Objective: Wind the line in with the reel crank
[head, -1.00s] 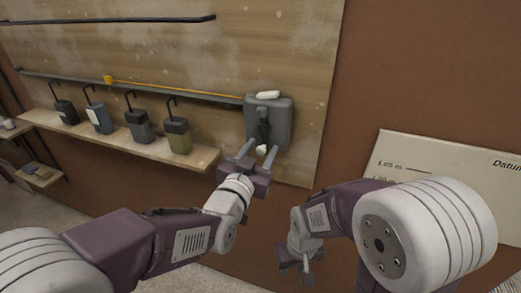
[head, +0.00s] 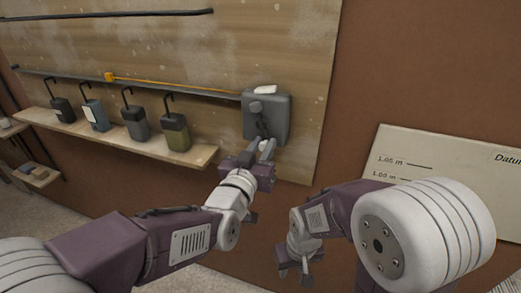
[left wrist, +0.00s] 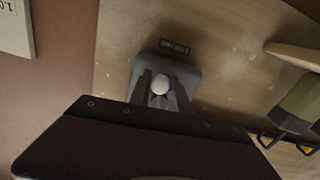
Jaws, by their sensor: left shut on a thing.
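The grey reel box (head: 281,110) is fixed to the wooden board, and its lower body also shows in the left wrist view (left wrist: 195,75). Its dark crank hangs down from a round hub (head: 256,107). The crank ends in a white knob (left wrist: 160,84). My left gripper (head: 264,150) is shut on the knob, with one finger on each side of it.
A wooden shelf (head: 190,155) left of the reel carries several dark canisters with hooks, the nearest an olive one (head: 175,133). A second rail (head: 120,15) runs above. A cream sign (head: 440,165) with height marks is on the brown wall at right.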

